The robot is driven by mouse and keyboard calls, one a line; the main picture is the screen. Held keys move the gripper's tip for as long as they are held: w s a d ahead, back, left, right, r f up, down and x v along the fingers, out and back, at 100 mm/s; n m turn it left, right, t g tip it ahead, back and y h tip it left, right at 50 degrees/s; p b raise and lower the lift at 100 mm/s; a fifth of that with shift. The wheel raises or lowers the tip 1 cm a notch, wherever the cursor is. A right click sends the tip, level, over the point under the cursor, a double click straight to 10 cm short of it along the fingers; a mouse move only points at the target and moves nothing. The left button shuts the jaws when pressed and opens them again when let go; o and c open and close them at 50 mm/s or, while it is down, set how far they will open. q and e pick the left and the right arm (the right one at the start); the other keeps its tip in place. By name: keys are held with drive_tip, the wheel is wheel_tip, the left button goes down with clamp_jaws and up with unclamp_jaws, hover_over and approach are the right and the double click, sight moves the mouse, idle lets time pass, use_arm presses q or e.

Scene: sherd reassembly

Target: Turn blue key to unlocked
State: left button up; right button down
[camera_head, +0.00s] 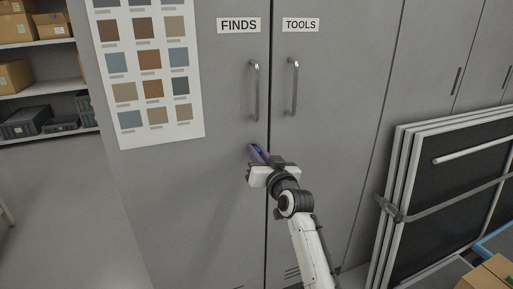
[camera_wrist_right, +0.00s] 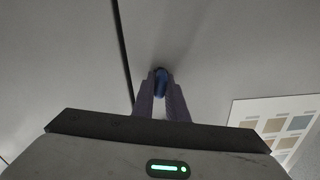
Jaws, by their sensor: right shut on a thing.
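The blue key (camera_head: 258,149) is at the grey cabinet's front, on the FINDS door left of the seam. In the right wrist view the blue key (camera_wrist_right: 161,82) shows between the two purple fingertips, against the door. My right gripper (camera_head: 256,153) reaches up from below and is shut on the key; it also shows in the right wrist view (camera_wrist_right: 161,93). The fingers hide much of the key and its lock, so I cannot tell which way the key is turned. My left gripper is not in view.
The FINDS door handle (camera_head: 254,90) and TOOLS door handle (camera_head: 293,87) are above the gripper. A colour chart (camera_head: 185,128) hangs to the left. Strapped framed panels (camera_head: 398,165) lean at the right. Shelves with boxes (camera_head: 15,76) stand far left.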

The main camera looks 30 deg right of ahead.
drive_tip(key=m+p, duration=0.2)
drive_tip(key=m, duration=0.1)
drive_tip(key=shift+r, duration=0.1)
drive_tip(key=m+p, duration=0.2)
drive_tip(key=shift+m, duration=0.3)
drive_tip(key=m+p, duration=0.1)
drive_tip(key=m, duration=0.1)
drive_tip(key=shift+d+m, duration=0.1)
drive_tip(key=shift+m, duration=0.3)
drive_tip(key=shift+m+p, duration=0.45)
drive_tip(key=shift+m, duration=0.45)
drive_tip(key=shift+f+m+p, duration=0.2)
drive_tip(key=shift+m+p, duration=0.2)
drive_tip(key=shift+m, duration=0.8)
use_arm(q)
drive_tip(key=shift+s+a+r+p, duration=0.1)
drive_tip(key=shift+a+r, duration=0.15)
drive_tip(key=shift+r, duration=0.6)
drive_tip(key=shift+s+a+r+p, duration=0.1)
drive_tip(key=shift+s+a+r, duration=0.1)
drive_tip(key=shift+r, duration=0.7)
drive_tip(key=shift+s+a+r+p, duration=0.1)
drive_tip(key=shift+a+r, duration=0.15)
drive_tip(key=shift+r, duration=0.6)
use_arm(e)
drive_tip(key=shift+f+m, duration=0.1)
drive_tip(key=shift+m, duration=1.3)
drive_tip(key=c, duration=1.8)
unclamp_jaws()
